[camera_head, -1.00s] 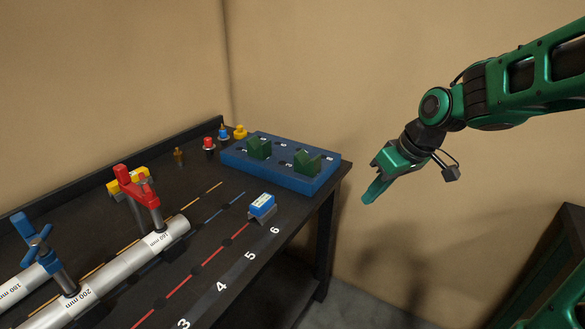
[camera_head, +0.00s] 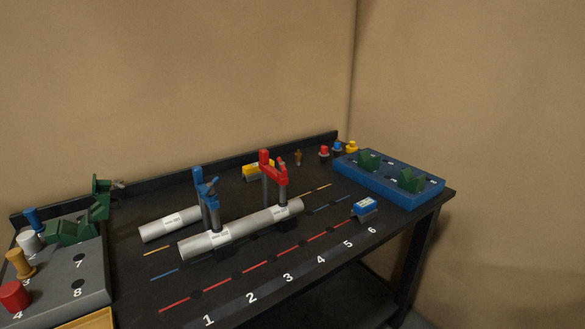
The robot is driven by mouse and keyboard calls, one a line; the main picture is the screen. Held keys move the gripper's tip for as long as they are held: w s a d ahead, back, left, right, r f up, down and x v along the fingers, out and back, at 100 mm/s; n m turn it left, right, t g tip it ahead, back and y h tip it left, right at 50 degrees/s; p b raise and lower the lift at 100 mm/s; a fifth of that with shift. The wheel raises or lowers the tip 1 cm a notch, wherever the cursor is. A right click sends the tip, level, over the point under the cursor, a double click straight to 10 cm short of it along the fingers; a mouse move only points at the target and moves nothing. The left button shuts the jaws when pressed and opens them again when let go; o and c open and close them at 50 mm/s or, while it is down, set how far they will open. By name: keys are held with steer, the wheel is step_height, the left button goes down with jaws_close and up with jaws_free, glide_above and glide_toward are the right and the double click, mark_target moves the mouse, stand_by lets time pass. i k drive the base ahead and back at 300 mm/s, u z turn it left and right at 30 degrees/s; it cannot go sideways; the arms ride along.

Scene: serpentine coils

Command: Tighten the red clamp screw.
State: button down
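The red clamp (camera_head: 273,172) stands on the dark workbench, its arm reaching over the right end of the long silver pipe (camera_head: 245,231). Its red screw (camera_head: 282,174) is upright at the front of the clamp, above the pipe. Whether the screw tip touches the pipe is too small to tell. A blue clamp (camera_head: 206,190) stands over the left part of the same pipe. My gripper and arm are not in view.
A shorter silver pipe (camera_head: 170,223) lies behind on the left. A blue block with green V-shaped pieces (camera_head: 386,178) sits at the right end. A grey block (camera_head: 92,258) with coloured pegs is at the left. The numbered front strip (camera_head: 270,290) is mostly clear.

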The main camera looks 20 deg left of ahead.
mark_target(283, 169)
steer(key=u, duration=0.8)
steer(key=i, duration=0.45)
steer(key=z, duration=0.25)
